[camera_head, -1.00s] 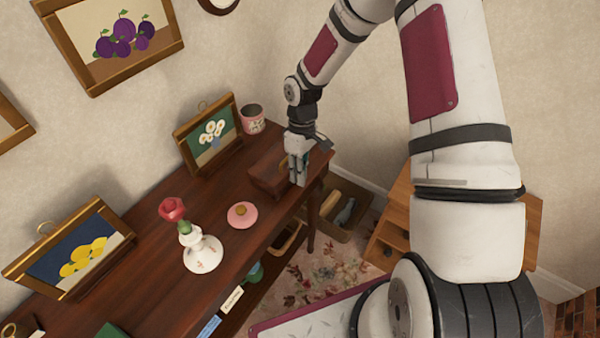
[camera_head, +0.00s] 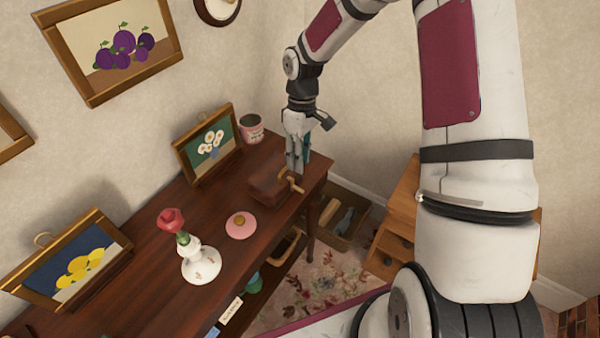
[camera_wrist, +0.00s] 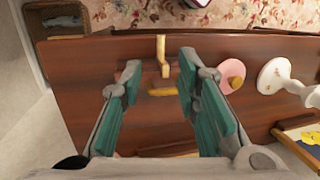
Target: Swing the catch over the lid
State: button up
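A small dark wooden box (camera_head: 268,186) sits near the right end of the table. A brass catch (camera_head: 296,186) shows at its right side, just below my gripper (camera_head: 298,170). In the wrist view the catch appears as an upright brass bar (camera_wrist: 161,50), with a second brass piece lying crosswise below it. My gripper (camera_wrist: 160,72) is open there, its teal-padded fingers apart on either side of the brass, nothing held. I cannot tell whether the fingertips touch the box. The lid's seam is too small to make out.
A pink round lidded dish (camera_head: 241,225), a white vase (camera_head: 200,262) with a red flower, framed pictures (camera_head: 208,143) and a pink mug (camera_head: 251,128) stand on the dark table (camera_head: 150,250). A crate (camera_head: 342,215) is on the floor beyond the table's right end.

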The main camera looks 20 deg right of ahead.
jog(key=shift+v, duration=2)
jog(key=s+r+m+t+h, duration=0.1)
jog(key=s+r+m+t, duration=0.1)
jog(key=s+r, duration=0.5)
jog(key=s+r+m+t+h, duration=0.1)
jog(key=s+r+t, duration=0.15)
jog(key=r, duration=0.95)
jog(key=s+r+m+t, duration=0.1)
jog(key=s+r+m, duration=0.1)
jog(key=s, duration=0.5)
jog(key=s+r+m+t, duration=0.2)
jog(key=s+r, duration=0.2)
jog(key=s, duration=0.4)
jog(key=shift+s+a+r+y, duration=0.2)
jog(key=shift+a+r+y, duration=0.1)
jog(key=shift+a+y, duration=0.15)
